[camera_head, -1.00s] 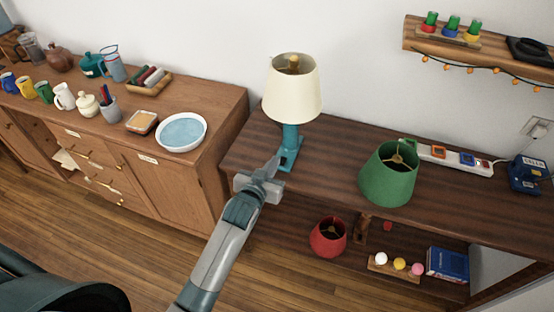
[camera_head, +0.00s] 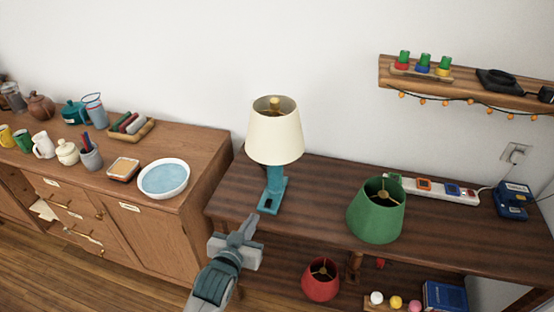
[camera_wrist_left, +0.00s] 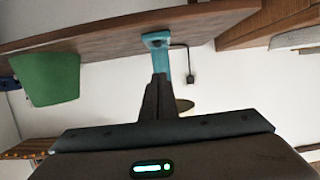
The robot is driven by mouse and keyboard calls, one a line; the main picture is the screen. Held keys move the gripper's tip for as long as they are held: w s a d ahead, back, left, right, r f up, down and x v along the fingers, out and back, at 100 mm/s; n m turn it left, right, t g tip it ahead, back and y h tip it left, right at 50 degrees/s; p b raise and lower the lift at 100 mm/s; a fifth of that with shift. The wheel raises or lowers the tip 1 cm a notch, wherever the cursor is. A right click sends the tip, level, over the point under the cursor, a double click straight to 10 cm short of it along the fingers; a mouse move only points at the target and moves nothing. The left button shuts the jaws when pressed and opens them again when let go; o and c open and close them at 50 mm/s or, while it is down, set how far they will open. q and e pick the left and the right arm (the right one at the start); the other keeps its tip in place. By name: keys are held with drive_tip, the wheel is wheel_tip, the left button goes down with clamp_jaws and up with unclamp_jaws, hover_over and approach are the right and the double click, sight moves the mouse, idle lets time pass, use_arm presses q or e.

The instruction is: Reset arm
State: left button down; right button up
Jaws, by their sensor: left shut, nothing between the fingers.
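My left gripper (camera_head: 246,228) is shut and empty in the head view, in front of the dark wooden table and just below the teal lamp base. The left wrist view shows its closed fingers (camera_wrist_left: 158,98) pointing toward the teal lamp base (camera_wrist_left: 157,42). The lamp (camera_head: 274,138) stands upright on the table, with a cream shade and a teal base. A gap between the fingers and the lamp cannot be judged exactly. My right gripper is in neither current view.
The dark table (camera_head: 325,190) also holds a green lampshade (camera_head: 376,215) and a power strip (camera_head: 435,187). A red lampshade (camera_head: 321,280) sits on its lower shelf. A cabinet (camera_head: 150,225) with a blue-white bowl (camera_head: 163,178) stands left. A wall shelf (camera_head: 470,88) hangs upper right.

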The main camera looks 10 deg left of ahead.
use_arm(q)
drive_tip(key=s+f+g, duration=0.2)
drive_tip(key=s+f, duration=0.3)
drive_tip(key=f, duration=0.8)
drive_tip(key=s+f+m+g+b, duration=0.1)
drive_tip(key=s+f+g, duration=0.35)
drive_tip(key=f, duration=0.85)
drive_tip(key=s+f+g, duration=0.1)
drive_tip(key=s+f, duration=0.5)
drive_tip(key=f, duration=0.6)
drive_tip(key=s+a+f+g, duration=0.2)
drive_tip(key=s+f, duration=0.4)
drive_tip(key=s, duration=0.5)
drive_tip(key=s+a+f+g, duration=0.1)
drive_tip(key=s+f, duration=0.5)
drive_tip(key=s, duration=0.6)
drive_tip(key=s+a+f+m+g+b, duration=0.1)
drive_tip(key=s+a+f+g, duration=0.1)
drive_tip(key=s+f, duration=0.5)
drive_tip(key=s+g, duration=0.1)
drive_tip(key=s, duration=0.4)
drive_tip(key=shift+a+y, duration=0.3)
